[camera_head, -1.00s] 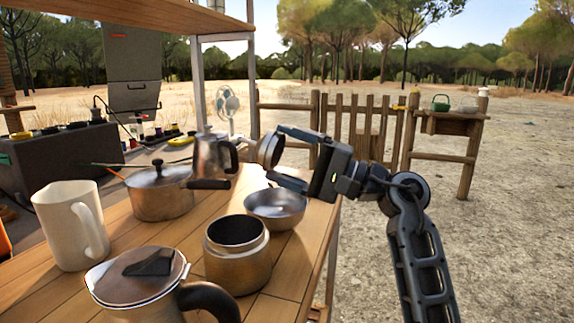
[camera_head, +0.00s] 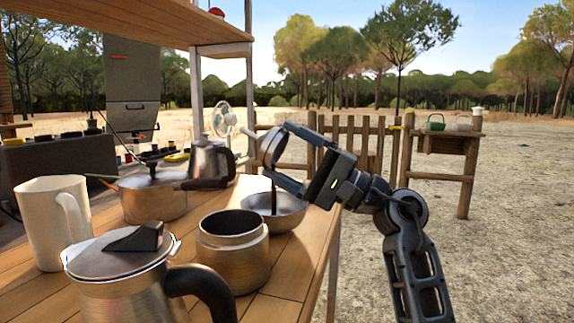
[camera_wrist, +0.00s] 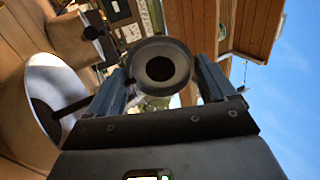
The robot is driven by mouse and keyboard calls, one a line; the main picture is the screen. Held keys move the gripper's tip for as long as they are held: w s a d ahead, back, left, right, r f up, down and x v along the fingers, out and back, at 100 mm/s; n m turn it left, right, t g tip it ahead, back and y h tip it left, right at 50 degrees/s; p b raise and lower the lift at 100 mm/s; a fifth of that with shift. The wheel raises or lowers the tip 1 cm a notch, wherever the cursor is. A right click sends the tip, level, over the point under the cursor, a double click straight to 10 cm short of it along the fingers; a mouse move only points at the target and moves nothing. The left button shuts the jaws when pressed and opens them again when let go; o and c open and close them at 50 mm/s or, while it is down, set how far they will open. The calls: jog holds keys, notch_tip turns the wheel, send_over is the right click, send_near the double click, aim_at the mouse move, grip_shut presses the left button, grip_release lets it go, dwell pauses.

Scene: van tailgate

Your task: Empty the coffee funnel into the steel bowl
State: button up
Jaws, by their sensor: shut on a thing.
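The metal coffee funnel (camera_head: 271,147) is held in the air above the steel bowl, tipped on its side. My gripper (camera_head: 280,156) is shut on the funnel, one finger on each side of it. In the wrist view the round funnel (camera_wrist: 160,69) shows between my gripper's (camera_wrist: 163,80) fingers. A dark brown stream (camera_head: 273,196) runs down from the funnel into the steel bowl (camera_head: 287,215), which stands upright on the wooden table. The bowl also shows at the left of the wrist view (camera_wrist: 50,75), with brown in it. How much is left in the funnel is hidden.
On the wooden table (camera_head: 285,285) stand an open moka pot base (camera_head: 232,262), a lidded kettle (camera_head: 125,285), a white pitcher (camera_head: 40,225), a lidded pot (camera_head: 155,203) and another metal pot (camera_head: 208,163). A wooden shelf (camera_head: 150,20) hangs above. Open ground lies right.

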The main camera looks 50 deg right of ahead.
jog(key=shift+s+f+t+b, duration=0.15)
jog(key=shift+t+b, duration=0.25)
jog(key=shift+b, duration=0.8)
jog(key=shift+p, duration=0.3)
dwell(2.2)
jog(key=shift+r+p, duration=0.25)
jog(key=shift+p, duration=0.9)
